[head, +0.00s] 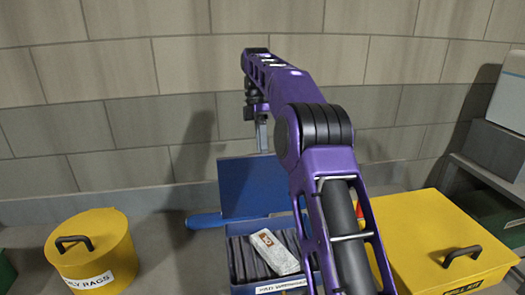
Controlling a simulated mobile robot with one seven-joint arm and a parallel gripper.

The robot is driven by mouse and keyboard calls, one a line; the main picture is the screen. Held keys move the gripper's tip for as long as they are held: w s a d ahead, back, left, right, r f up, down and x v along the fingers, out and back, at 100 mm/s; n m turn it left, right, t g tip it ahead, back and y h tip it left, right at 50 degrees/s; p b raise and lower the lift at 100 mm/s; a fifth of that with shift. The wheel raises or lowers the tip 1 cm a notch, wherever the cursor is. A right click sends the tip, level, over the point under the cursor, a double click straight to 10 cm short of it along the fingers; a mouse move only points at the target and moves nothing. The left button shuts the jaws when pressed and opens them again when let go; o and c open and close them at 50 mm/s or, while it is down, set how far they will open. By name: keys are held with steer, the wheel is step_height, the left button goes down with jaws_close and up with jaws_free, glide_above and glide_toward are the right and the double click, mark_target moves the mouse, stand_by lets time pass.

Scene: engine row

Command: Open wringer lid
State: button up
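A blue box (236,262), its front label too small to read surely, stands at the lower middle. Its blue lid (245,190) stands raised behind the opening. Dark ribbed slats show inside the box, with a pale item (274,252) lying tilted on them. A blue rounded bar (205,220) sticks out to the left by the lid. My purple arm covers the right side of the box and lid. My gripper (262,138) points down at the lid's upper edge. Its fingers are too small to tell open from shut, and I cannot tell whether they touch the lid.
A yellow round can (110,235), labelled for rags, stands left with a dark handle. A yellow box (425,225) with a dark handle stands right. Grey and dark boxes (495,135) are stacked far right. A block wall (120,70) closes the back.

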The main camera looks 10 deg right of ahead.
steer(key=shift+s+r, duration=0.1)
steer(key=shift+r, duration=0.1)
stand_by(0.3)
steer(key=shift+s, duration=0.1)
